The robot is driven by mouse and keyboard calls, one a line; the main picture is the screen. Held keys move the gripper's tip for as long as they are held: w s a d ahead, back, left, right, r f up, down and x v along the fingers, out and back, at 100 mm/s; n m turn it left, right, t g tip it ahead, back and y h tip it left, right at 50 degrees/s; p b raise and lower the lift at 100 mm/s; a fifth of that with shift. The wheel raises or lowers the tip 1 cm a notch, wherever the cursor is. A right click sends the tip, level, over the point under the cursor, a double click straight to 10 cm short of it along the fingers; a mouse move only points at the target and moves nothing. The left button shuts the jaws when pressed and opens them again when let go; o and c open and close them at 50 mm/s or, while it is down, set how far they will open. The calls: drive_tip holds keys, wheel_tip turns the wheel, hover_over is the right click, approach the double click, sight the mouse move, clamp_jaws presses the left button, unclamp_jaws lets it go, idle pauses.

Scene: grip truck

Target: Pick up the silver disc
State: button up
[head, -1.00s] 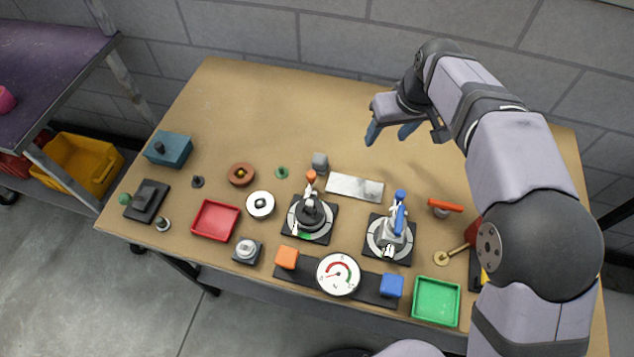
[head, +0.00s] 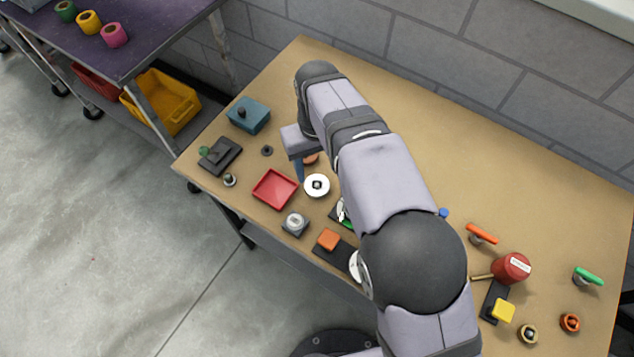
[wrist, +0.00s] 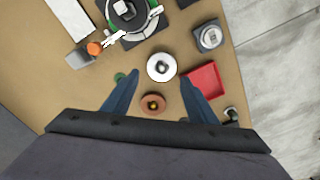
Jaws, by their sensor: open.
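The silver disc (head: 317,185) is a round, pale ring with a dark centre, lying on the table just right of the red tray. It also shows in the wrist view (wrist: 161,67), beyond my fingertips and roughly centred between them. My gripper (wrist: 154,84) is open and empty, with one blue finger on each side. In the head view one finger of my gripper (head: 299,170) shows above the table, close to the disc's upper left; the arm hides the other. A copper disc (wrist: 153,104) lies between the fingers, nearer the palm in the wrist view.
A red tray (head: 275,189) is close beside the silver disc. A grey block with a round knob (head: 295,223) lies in front of it. A black dial base (wrist: 127,12) stands farther off. Bare table lies behind the arm.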

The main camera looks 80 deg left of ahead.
sight(317, 185)
drive_tip(key=shift+s+d+f+p, duration=0.15)
drive_tip(key=shift+f+p, duration=0.15)
drive_tip(key=shift+f, duration=0.45)
drive_tip(key=shift+w+d+f+p, duration=0.15)
drive_tip(key=shift+f+p, duration=0.15)
drive_tip(key=shift+f, duration=0.45)
drive_tip(key=shift+s+d+f+p, duration=0.15)
drive_tip(key=shift+f+p, duration=0.15)
drive_tip(key=shift+f, duration=1.15)
drive_tip(key=c, duration=0.9)
